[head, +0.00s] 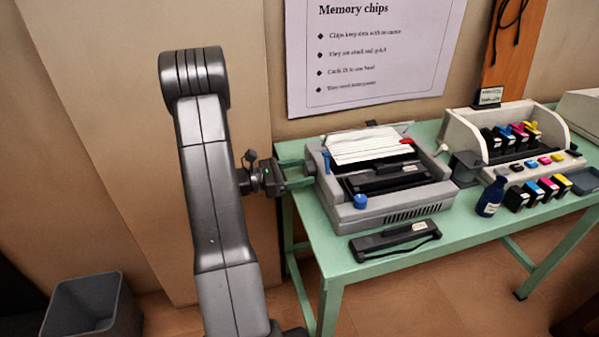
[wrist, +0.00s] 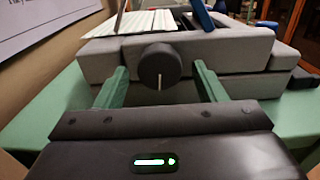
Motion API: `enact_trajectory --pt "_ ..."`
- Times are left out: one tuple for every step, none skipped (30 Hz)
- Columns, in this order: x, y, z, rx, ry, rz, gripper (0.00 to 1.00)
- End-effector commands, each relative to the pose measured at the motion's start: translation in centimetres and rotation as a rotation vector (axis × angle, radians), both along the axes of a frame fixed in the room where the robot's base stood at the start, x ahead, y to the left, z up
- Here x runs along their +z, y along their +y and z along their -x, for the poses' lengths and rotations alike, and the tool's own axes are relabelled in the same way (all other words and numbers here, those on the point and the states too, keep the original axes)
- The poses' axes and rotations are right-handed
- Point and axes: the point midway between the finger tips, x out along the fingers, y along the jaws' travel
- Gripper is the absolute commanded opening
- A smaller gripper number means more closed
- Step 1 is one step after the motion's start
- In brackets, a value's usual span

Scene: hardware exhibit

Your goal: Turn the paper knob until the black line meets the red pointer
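The paper knob (wrist: 160,66) is a dark round knob on the printer's side, with a pale mark pointing down in the wrist view. My gripper (wrist: 161,72) is open, its green fingers spread either side of the knob with visible gaps. In the head view my gripper (head: 308,172) reaches the left side of the grey printer (head: 400,205); the knob is hard to make out there. White paper (head: 370,146) lies in the top of the printer. A small red pointer (head: 407,141) shows at the paper's right edge. I cannot make out the black line clearly.
The printer stands on a green table (head: 335,262). A black ribbon cartridge (head: 395,240) lies in front of it. A blue bottle (head: 490,196) and ink cartridges (head: 545,188) stand to the right. A grey bin (head: 92,307) is on the floor at left.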

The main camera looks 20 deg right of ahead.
Motion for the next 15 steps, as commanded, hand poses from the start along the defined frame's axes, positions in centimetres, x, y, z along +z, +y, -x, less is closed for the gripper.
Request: enact_trajectory --pt "0.0 0.01 0.0 0.0 0.0 0.0 0.55" --pt "0.0 0.01 0.0 0.0 0.0 0.0 0.49" --pt "0.0 0.01 0.0 0.0 0.0 0.0 0.41" --pt "0.01 0.02 0.0 0.0 0.0 0.0 0.35" --pt "0.01 0.02 0.0 0.0 0.0 0.0 0.29" --pt "0.01 0.02 0.0 0.0 0.0 0.0 0.21" --pt "0.01 0.02 0.0 0.0 0.0 0.0 0.2" --pt "0.01 0.02 0.0 0.0 0.0 0.0 0.2" --pt "0.02 0.02 0.0 0.0 0.001 0.0 0.2" --pt "0.03 0.02 0.0 0.0 0.002 0.0 0.2" --pt "0.04 0.02 0.0 0.0 0.004 0.0 0.2" --pt "0.06 0.02 0.0 0.0 0.009 -0.001 0.2" --pt "0.08 0.02 0.0 0.0 0.015 -0.001 0.2" --pt "0.11 0.02 0.01 0.0 0.022 -0.001 0.2" --pt "0.14 0.02 0.01 -0.001 0.033 -0.002 0.2"
